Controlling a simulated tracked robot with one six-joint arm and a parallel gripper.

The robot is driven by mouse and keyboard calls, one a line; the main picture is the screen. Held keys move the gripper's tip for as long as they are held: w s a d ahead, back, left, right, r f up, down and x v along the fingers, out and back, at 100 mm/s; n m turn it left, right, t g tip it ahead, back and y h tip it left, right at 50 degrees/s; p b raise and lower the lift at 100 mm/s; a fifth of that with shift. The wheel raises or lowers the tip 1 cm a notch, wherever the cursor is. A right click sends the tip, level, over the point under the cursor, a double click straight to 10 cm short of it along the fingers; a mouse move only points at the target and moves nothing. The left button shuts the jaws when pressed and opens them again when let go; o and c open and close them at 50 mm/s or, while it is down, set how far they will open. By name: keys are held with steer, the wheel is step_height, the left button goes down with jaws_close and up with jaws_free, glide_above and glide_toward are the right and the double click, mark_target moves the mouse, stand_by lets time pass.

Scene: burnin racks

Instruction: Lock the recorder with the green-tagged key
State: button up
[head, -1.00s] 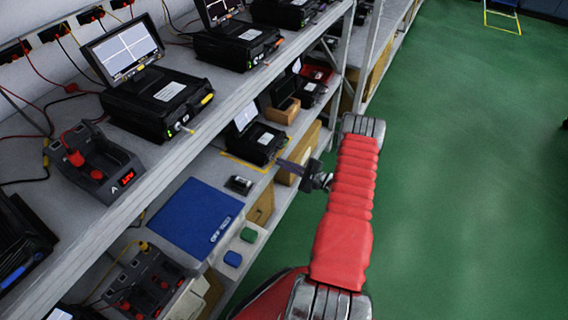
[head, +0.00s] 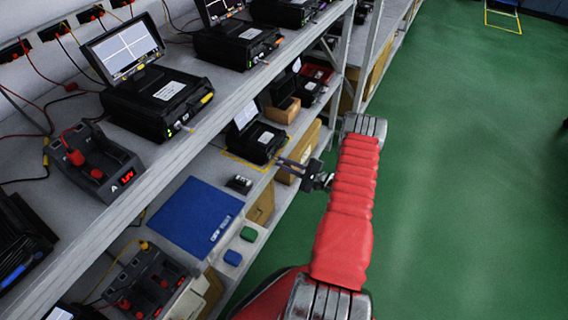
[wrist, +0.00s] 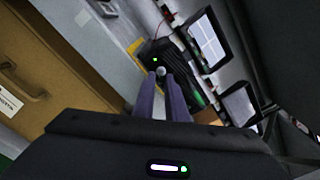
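The black recorder (head: 262,146) with a raised, lit screen sits on the lower shelf, beside a yellow line. In the wrist view the recorder (wrist: 178,66) shows a green light on its front. My gripper (head: 281,161) is just in front of and right of it, over the shelf's edge. Its two fingers (wrist: 161,78) are a little apart, pointing at the recorder's front. A small round silver part (wrist: 160,71) shows between the tips; I cannot tell whether they touch it. No key is clearly seen in the gripper. A small green block (head: 249,234) lies on a white tray.
A blue block (head: 232,258) lies near the green one. A blue mat (head: 195,216) covers shelf to the left. Cardboard boxes (head: 299,157) stand below the shelf. More recorders (head: 157,103) stand on the upper shelf. The green floor (head: 470,190) at right is clear.

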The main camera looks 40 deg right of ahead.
steer(key=v, duration=1.3)
steer(key=shift+s, duration=0.25)
